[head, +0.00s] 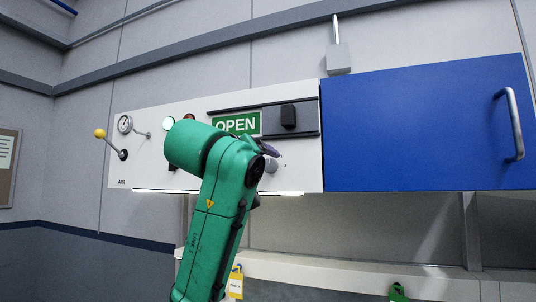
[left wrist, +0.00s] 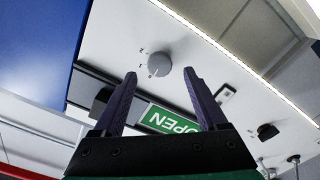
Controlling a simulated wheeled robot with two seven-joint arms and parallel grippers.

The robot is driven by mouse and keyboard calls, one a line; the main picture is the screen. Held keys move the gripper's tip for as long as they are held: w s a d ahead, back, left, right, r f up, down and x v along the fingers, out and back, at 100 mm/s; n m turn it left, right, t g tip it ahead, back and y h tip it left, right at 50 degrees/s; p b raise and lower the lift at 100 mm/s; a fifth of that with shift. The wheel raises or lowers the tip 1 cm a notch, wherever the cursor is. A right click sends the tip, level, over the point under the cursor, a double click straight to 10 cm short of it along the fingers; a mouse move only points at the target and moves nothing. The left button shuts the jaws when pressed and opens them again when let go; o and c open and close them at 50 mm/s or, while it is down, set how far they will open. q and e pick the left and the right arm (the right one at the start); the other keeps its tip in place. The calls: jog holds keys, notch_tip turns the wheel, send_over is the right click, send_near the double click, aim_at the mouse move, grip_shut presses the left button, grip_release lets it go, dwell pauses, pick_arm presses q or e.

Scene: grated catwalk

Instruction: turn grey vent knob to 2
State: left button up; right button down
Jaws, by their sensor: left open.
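The grey vent knob (left wrist: 160,65) is a round dial on the white panel, with small marks beside it in the left wrist view. The numerals are too small to read, so I cannot tell its setting. In the head view the knob (head: 271,165) is partly hidden behind my left gripper (head: 268,150). In the left wrist view my left gripper (left wrist: 160,75) is open and empty. Its two purple fingers point toward the panel, with the knob showing between and beyond their tips. I cannot tell whether they touch it. My right gripper is not in view.
A green OPEN sign (head: 238,123) and a black sliding handle (head: 288,116) sit above the knob. A blue door (head: 425,128) with a bar handle is at the right. A yellow-tipped lever (head: 111,144) and a gauge (head: 125,124) are at the left.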

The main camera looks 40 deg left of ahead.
aim_at(269, 164)
pick_arm(q)
jog(key=x, duration=0.2)
jog(key=p+x, duration=0.1)
jog(key=shift+a+r, duration=0.25)
jog(key=shift+w+a+f, duration=0.1)
jog(key=shift+w, duration=0.25)
jog(key=shift+w+f, duration=0.1)
jog(key=shift+w, duration=0.2)
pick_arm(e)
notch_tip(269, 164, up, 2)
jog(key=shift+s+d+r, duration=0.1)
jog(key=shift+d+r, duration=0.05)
pick_arm(q)
grip_shut()
